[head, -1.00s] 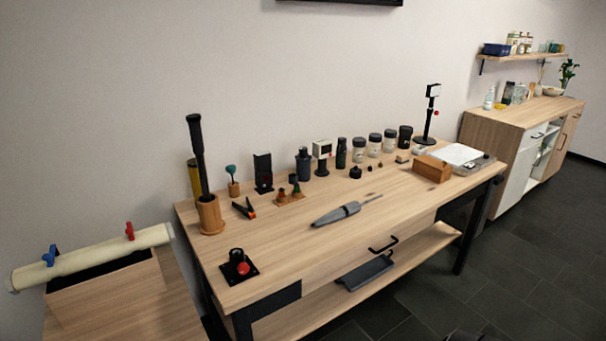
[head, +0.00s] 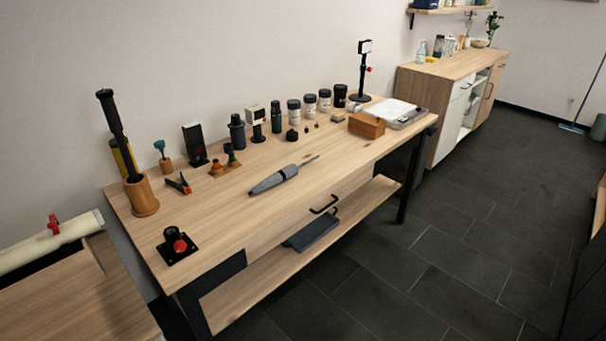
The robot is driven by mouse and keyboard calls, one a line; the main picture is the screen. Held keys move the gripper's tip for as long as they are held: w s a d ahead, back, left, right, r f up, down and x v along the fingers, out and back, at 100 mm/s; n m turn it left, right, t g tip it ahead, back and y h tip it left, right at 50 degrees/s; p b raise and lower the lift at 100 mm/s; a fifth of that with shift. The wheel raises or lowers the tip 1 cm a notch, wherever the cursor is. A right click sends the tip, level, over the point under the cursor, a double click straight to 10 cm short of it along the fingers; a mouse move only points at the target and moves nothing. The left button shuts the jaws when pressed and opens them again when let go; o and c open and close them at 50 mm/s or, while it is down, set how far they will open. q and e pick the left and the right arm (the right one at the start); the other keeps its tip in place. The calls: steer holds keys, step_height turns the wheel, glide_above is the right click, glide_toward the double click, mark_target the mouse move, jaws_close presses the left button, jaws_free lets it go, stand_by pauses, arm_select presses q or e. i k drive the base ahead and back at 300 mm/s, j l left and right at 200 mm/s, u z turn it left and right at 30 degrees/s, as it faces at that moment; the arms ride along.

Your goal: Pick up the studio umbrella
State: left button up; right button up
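A slim grey object (head: 278,180) with a tapered body and a thin tip pointing right lies on the wooden workbench (head: 215,220), near its front middle. It looks like a folded studio umbrella, but I cannot be sure. A long black rod-like object (head: 112,120) stands tilted in a round wooden holder (head: 142,197) at the bench's left end; what it is I cannot tell. Neither of my grippers is in view.
A red-buttoned black device (head: 176,245) sits at the bench's front left corner. Several dark jars and small stands line the back. A wooden box (head: 367,125) is at the right. A rolled cream sheet (head: 45,240) lies at far left. Dark floor (head: 450,240) is open at right.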

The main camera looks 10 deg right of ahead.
mark_target(289, 172)
steer(key=z, duration=0.25)
steer(key=i+l+u, duration=0.1)
steer(key=u, duration=0.4)
steer(key=i+l+u, duration=0.1)
steer(key=u, duration=0.35)
steer(key=i+l+u, duration=0.25)
steer(key=l+u, duration=0.25)
steer(key=l, duration=0.7)
steer(key=l+u, duration=0.45)
steer(key=l, duration=0.7)
